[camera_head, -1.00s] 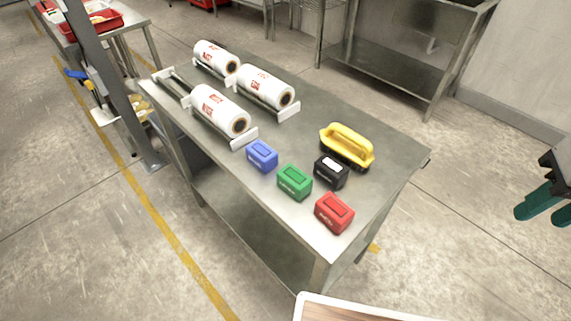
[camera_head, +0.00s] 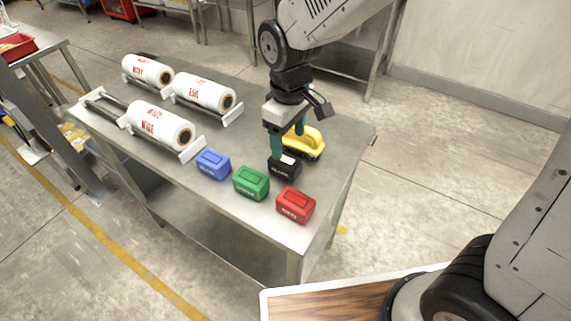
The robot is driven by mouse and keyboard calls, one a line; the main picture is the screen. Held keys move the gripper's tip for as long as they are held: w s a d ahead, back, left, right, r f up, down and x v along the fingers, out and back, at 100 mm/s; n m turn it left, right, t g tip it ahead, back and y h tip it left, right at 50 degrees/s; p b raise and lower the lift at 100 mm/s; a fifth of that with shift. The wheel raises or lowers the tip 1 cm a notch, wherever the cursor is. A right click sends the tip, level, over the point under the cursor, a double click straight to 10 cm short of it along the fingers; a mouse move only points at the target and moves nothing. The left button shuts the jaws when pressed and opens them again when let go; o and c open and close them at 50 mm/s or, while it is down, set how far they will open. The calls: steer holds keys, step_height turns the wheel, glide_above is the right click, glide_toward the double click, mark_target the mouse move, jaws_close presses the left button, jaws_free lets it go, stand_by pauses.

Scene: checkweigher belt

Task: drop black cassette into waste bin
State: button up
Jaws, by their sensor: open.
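The black cassette (camera_head: 285,171) sits on the metal table, right of the green cassette and in front of the yellow-handled item. My gripper (camera_head: 288,147), with green fingers, is open and points down just above and behind the black cassette. The left finger overlaps the cassette's top left edge in the picture, and the other finger is farther back by the yellow handle. I cannot tell whether the fingers touch the cassette. I see no bin that I can clearly name as the waste bin.
Close by stand the green cassette (camera_head: 251,182), blue cassette (camera_head: 212,164), red cassette (camera_head: 296,205) and yellow-handled item (camera_head: 311,146). White film rolls (camera_head: 160,126) lie on holders to the left. The table (camera_head: 335,185) is bare at its right end.

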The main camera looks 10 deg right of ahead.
mark_target(285, 159)
steer(key=shift+w+a+f+n, duration=0.15)
steer(key=shift+a+f+n, duration=0.15)
steer(key=shift+a+f, duration=0.55)
steer(key=f, duration=0.5)
steer(key=d+f, duration=0.1)
steer(key=f, duration=0.1)
steer(key=shift+w+f, duration=0.2)
steer(key=shift+f, duration=0.05)
steer(key=c, duration=1.2)
steer(key=shift+r, duration=0.15)
